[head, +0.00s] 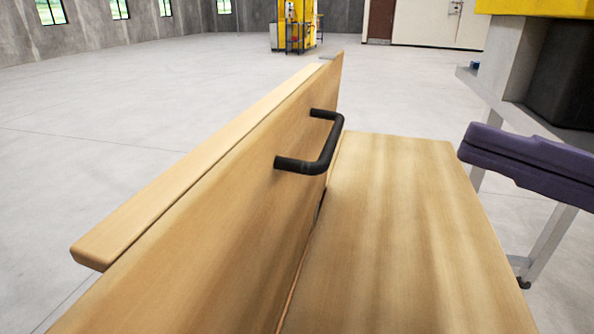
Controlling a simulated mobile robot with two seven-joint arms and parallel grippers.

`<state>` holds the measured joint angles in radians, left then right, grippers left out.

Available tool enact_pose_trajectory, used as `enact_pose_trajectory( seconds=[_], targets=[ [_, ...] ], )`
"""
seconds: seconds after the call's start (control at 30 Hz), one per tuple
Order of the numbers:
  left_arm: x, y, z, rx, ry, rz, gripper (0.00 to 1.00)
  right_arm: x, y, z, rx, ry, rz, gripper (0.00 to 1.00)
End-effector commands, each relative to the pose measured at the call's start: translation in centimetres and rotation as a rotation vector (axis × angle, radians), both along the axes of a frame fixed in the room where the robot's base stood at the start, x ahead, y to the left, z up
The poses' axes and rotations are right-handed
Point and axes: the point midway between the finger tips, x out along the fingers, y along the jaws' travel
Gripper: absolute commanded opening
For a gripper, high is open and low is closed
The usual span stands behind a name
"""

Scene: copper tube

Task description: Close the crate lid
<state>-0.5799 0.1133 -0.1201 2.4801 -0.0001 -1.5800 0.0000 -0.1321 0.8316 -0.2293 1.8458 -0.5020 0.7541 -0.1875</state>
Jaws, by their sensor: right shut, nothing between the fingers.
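A light wooden panel (240,190) of the crate stands steeply tilted left of centre, with a thick wooden strip (190,165) along its upper left side. A black U-shaped handle (325,152) sticks out from its right face. A flat wooden board (405,230) lies to its right, lower down, with a narrow dark gap between the two. I cannot tell for sure which of these is the lid. My right gripper (467,147), purple, is at the right edge, apart from the handle and the wood. It is shut and empty. My left gripper is out of view.
Grey concrete floor (120,120) is open to the left and behind. A yellow machine (297,25) stands far back. A grey-framed stand with a yellow top (535,6) and a black part (558,75) is at the upper right, close behind my right gripper.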

Motion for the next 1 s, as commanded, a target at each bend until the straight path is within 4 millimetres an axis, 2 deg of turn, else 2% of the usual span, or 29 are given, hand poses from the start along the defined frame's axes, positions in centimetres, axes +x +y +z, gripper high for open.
enact_pose_trajectory(
  seconds=[0.03,0.2,0.37,0.8,1.0],
  targets=[
    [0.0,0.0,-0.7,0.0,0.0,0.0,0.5,-0.9,-0.1,-0.9,-0.039,-0.029,0.066,0.0],
    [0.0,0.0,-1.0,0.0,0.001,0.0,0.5,-3.1,-0.2,-1.6,-0.098,-0.077,0.207,0.0],
    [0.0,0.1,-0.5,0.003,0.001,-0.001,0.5,-3.1,0.9,-1.3,-0.101,-0.083,0.226,0.0],
    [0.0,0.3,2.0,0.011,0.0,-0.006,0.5,-0.8,9.5,-0.4,-0.097,-0.083,0.224,0.0],
    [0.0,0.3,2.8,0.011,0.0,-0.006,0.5,0.0,12.2,-0.4,-0.099,-0.08,0.222,0.0]
  ],
)
